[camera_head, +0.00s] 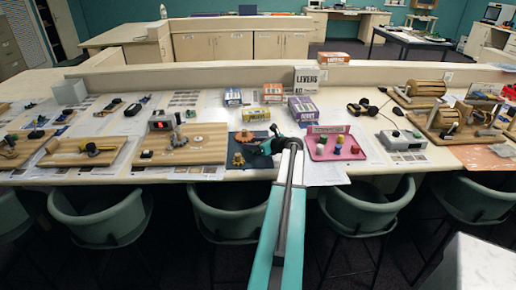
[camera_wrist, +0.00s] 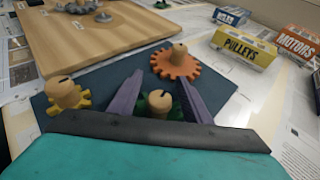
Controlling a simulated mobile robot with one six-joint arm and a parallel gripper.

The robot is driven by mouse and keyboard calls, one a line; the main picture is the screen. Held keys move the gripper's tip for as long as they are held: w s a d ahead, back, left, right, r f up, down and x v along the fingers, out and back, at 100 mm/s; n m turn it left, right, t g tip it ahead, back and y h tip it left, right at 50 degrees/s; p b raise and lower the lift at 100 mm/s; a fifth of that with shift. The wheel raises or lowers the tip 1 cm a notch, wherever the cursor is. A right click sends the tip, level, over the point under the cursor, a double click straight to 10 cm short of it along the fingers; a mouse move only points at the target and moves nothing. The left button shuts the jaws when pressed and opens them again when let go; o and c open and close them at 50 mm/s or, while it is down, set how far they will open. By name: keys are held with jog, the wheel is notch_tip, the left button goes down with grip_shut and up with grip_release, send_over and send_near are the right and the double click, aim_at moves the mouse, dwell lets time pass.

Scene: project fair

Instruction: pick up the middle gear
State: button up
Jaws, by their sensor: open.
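Three toothed gears with wooden knobs sit on a dark blue mat (camera_wrist: 112,82). In the wrist view, the yellow gear (camera_wrist: 82,99) is left, the orange gear (camera_wrist: 175,65) is farther back, and the green gear, topped by a knob (camera_wrist: 159,103), is between them. My gripper (camera_wrist: 163,78) is open, its purple fingers on either side of the green gear's knob. The gripper body hides much of the green gear. I cannot tell whether the fingers touch it. In the head view, my gripper (camera_head: 268,146) covers the mat's right part, beside the orange gear (camera_head: 244,136) and yellow gear (camera_head: 238,159).
A wooden board (camera_wrist: 90,45) with grey gears lies left of the mat. Boxes marked pulleys (camera_wrist: 243,48) and motors (camera_wrist: 297,46) stand behind right. A pink tray (camera_head: 322,155) with coloured pieces is right of my arm. Chairs line the table's front.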

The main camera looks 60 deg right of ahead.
dwell(0.3)
grip_shut()
jog(key=shift+r, duration=0.2)
jog(key=shift+r+b, duration=0.65)
jog(key=shift+r, duration=0.55)
jog(key=s+b, duration=0.1)
jog(key=s, duration=0.4)
jog(key=s+r+b, duration=0.1)
jog(key=s, duration=0.4)
jog(key=s+r+b, duration=0.1)
jog(key=s, duration=0.5)
jog(key=shift+r+b, duration=0.1)
jog(key=shift+b, duration=0.3)
